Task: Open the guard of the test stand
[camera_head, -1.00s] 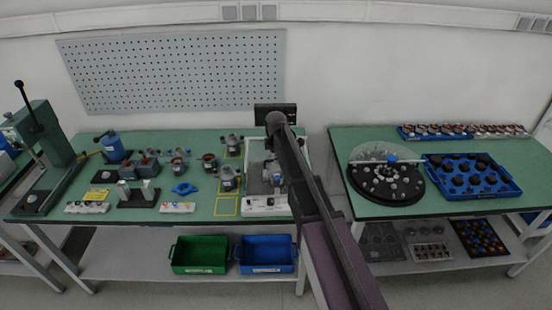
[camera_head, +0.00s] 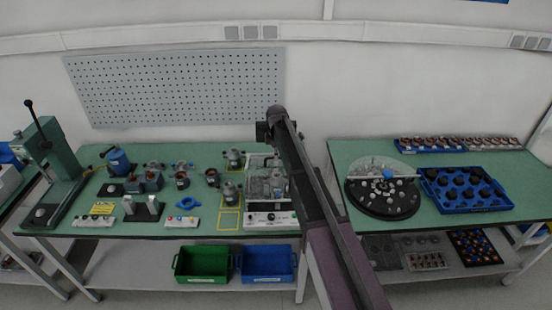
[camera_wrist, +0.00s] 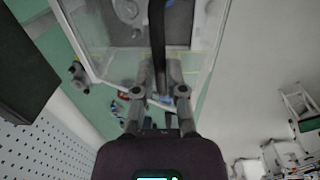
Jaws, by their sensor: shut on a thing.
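The test stand (camera_head: 268,218) is at the right end of the left bench, partly behind my arm. Its clear guard (camera_wrist: 118,62) shows in the wrist view as see-through panels with pale edges, and a grey fixture (camera_wrist: 125,10) shows through it. A dark bar-like handle (camera_wrist: 157,35) runs along the guard. My gripper (camera_wrist: 160,75) is shut on this handle, with one finger on each side. In the head view, my arm's end hides the gripper and the grip. I cannot tell the guard's exact angle.
A round glass-covered turntable (camera_head: 382,212) is on the right bench. The perforated wall panel (camera_head: 175,87) is behind the left bench.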

